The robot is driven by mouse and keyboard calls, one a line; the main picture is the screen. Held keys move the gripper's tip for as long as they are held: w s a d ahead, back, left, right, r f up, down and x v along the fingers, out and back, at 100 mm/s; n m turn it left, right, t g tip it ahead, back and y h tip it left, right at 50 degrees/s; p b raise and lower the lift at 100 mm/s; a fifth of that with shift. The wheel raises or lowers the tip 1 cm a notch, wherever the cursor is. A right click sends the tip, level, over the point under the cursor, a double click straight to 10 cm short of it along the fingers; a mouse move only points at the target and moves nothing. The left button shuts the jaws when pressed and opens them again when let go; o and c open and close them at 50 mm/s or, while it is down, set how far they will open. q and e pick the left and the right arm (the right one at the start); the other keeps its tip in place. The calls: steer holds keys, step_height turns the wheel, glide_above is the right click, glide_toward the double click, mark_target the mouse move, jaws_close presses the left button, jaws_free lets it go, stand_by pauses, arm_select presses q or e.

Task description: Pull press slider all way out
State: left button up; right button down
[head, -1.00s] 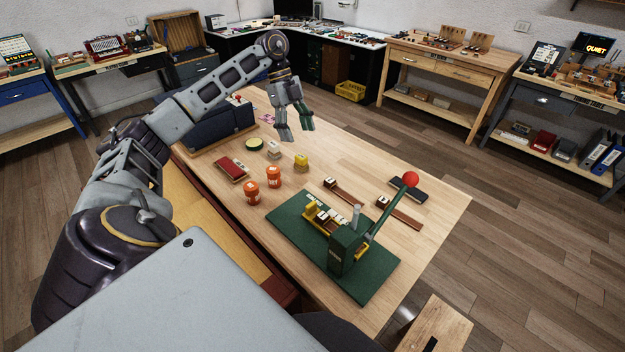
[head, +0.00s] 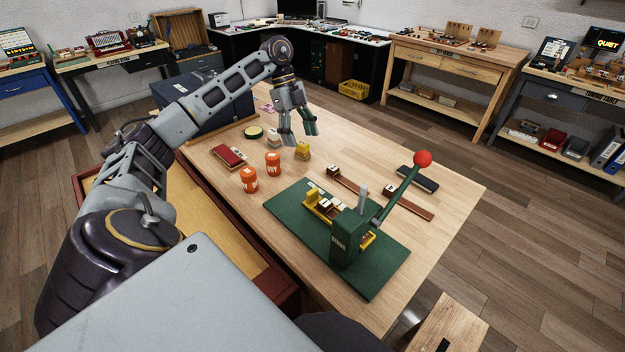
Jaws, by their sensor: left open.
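The green press (head: 347,238) stands on a dark green mat (head: 386,268) toward the right of the table. Its lever ends in a red ball (head: 422,159), raised up and to the right. A yellow slider (head: 325,211) sticks out of the press on its left side and carries small dark blocks with pale tops. How far out it sits I cannot tell. My left gripper (head: 298,140) is open and empty, pointing down above the far part of the table, well apart from the press. My right gripper is not in view.
Brown wooden strips (head: 410,203) and a black pad (head: 418,179) lie behind the press. The table's right corner is bare.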

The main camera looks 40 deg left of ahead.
mark_target(311, 190)
arm_select(q)
step_height(311, 190, down, 8)
steer(key=b, duration=0.7)
steer(key=shift+b, duration=0.35)
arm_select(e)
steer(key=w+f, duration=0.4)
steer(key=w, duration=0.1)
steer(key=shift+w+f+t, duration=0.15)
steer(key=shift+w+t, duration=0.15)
arm_select(q)
steer(key=shift+f, duration=0.2)
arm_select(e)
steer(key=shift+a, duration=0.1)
arm_select(q)
steer(key=b+x, duration=0.1)
steer(key=x, duration=1.1)
steer(key=shift+b, duration=0.3)
steer(key=shift+d+f, duration=0.25)
steer(key=shift+f, duration=0.45)
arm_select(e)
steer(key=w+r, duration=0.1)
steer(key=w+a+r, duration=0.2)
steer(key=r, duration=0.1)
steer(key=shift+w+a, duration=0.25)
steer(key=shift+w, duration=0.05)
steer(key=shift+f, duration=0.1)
